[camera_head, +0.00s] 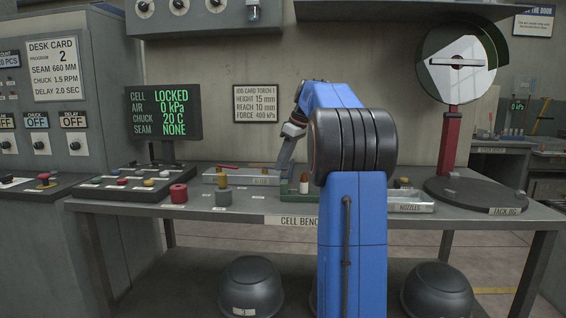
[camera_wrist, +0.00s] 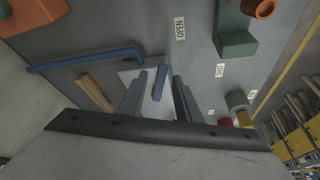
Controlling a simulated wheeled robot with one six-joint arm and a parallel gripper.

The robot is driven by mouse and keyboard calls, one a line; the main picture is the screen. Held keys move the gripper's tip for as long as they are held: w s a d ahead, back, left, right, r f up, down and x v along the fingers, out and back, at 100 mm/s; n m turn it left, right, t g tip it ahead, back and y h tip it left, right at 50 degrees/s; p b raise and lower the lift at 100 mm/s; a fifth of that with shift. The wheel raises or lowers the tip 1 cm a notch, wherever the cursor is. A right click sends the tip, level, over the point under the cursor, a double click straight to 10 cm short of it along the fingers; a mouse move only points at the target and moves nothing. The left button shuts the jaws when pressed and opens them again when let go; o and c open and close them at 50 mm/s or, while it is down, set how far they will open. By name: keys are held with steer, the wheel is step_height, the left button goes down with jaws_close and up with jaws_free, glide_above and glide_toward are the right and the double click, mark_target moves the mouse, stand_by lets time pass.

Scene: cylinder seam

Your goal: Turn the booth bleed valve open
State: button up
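In the wrist view, the two dark fingers of my gripper (camera_wrist: 160,92) are apart. A short blue bar (camera_wrist: 160,80) shows between them over a pale plate (camera_wrist: 129,75), with a gap on either side; it may be the valve's lever, but I cannot tell for sure. A label reading OPEN (camera_wrist: 180,28) lies beyond it, and a second label (camera_wrist: 220,70), too small to read surely, is to the right. In the head view, my blue arm hides part of the bench, and my gripper's fingertips are not clear there.
A long bent blue rod (camera_wrist: 90,58) and a wooden block (camera_wrist: 95,92) lie left of the fingers. A green bracket (camera_wrist: 234,32) stands at right. On the bench (camera_head: 275,212) are a red spool (camera_head: 178,193) and a grey cylinder (camera_head: 223,197). The display (camera_head: 164,113) reads LOCKED, 0 kPa.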

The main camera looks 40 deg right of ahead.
steer(key=v, duration=1.7)
steer(key=shift+r, duration=0.25)
